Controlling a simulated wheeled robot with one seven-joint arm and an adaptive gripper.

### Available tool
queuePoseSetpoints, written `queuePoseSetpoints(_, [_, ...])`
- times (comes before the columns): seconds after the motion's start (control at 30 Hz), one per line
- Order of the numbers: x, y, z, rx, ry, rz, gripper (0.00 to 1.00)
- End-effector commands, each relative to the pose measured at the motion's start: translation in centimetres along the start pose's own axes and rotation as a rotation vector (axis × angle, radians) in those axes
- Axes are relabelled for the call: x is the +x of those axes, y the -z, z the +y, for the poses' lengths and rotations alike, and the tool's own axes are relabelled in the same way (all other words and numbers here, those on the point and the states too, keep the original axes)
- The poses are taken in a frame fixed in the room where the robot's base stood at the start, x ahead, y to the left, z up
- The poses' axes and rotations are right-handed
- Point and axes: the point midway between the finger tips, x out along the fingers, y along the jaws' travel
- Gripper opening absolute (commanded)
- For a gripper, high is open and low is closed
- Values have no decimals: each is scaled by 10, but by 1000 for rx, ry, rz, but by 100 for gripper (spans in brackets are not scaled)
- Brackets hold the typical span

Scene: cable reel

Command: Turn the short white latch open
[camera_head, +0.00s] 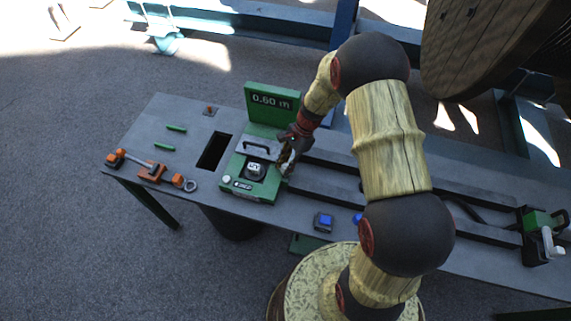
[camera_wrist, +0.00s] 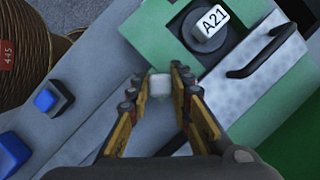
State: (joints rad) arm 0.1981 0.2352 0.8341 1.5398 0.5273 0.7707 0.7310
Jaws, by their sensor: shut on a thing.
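The short white latch (camera_wrist: 159,86) shows in the wrist view as a small pale block beside the green machine. My gripper (camera_wrist: 157,84) has a finger on each side of it and is shut on it. How far the latch is turned cannot be told. In the head view my gripper (camera_head: 289,158) is at the right side of the green machine (camera_head: 262,190), and the latch is hidden there. The machine has a grey lid with a dark handle (camera_wrist: 262,55) and a round dial with a white tag marked A21 (camera_wrist: 210,24).
A display reading 0.60 m (camera_head: 271,101) stands behind the machine. A blue button (camera_head: 323,221) is on the bench front. Left are a dark opening (camera_head: 214,151), green rods and orange-handled tools (camera_head: 151,172). A white-handled device (camera_head: 546,242) is at right. A large reel (camera_head: 490,45) stands behind.

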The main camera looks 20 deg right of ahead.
Motion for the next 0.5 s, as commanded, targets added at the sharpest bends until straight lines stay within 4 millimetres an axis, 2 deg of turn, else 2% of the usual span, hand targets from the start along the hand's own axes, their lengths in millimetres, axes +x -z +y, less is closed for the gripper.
queuePoseSetpoints(0.5, [0, -1, -1, -437, -181, 1, 0])
